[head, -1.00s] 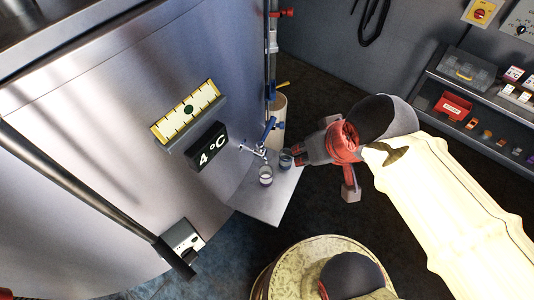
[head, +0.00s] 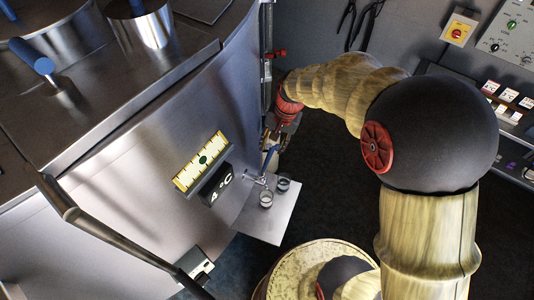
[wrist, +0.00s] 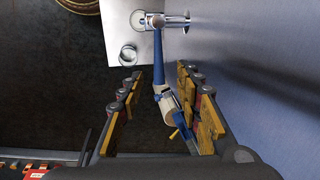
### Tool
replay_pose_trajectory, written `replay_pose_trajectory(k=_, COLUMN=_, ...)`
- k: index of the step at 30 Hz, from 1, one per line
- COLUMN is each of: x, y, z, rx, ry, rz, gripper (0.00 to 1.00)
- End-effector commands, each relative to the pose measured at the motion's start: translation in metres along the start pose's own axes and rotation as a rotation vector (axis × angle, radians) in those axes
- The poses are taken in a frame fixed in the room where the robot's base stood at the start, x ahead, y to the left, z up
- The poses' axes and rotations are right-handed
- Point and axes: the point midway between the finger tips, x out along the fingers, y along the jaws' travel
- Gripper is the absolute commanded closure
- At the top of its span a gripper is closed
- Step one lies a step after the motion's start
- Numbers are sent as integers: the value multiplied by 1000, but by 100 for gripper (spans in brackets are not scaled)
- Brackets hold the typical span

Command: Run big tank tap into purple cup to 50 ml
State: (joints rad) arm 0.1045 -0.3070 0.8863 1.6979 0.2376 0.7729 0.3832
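The big tank's tap (head: 258,180) sticks out of the tank wall above a pale shelf. It also shows in the wrist view (wrist: 168,20), with a long blue lever (wrist: 158,62). A small clear cup (head: 266,199) stands at the spout; it had a faint purple tint earlier, so it is probably the purple cup. A second clear cup (head: 283,185) stands close by on the shelf, and it shows in the wrist view (wrist: 128,55). My gripper (wrist: 160,74) is open, with its fingers on either side of the lever. Liquid level cannot be read.
The tank wall (wrist: 260,70) is close on the right of my gripper. The shelf (head: 268,225) has bare room in front of the cups. A vertical pipe with a red handle (head: 277,54) stands behind my gripper.

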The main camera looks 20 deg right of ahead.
Motion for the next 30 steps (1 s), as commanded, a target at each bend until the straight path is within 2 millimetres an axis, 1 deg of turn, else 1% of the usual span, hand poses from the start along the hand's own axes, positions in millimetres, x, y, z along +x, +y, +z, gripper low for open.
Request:
replay_pose_trajectory(k=5, x=18, y=2, z=2, rx=12, ry=-4, rz=4, gripper=65)
replay_pose_trajectory(k=12, x=54, y=2, z=2, rx=10, ry=-4, rz=4, gripper=65)
replay_pose_trajectory(k=16, x=69, y=2, z=2, rx=10, ry=-4, rz=4, gripper=65)
replay_pose_trajectory(k=21, x=77, y=2, z=2, rx=9, ry=-2, rz=3, gripper=65)
replay_pose_trajectory(k=28, x=78, y=2, z=2, rx=9, ry=-2, rz=3, gripper=65)
replay_pose_trajectory(k=30, x=78, y=2, z=2, rx=9, ry=-2, rz=3, gripper=68)
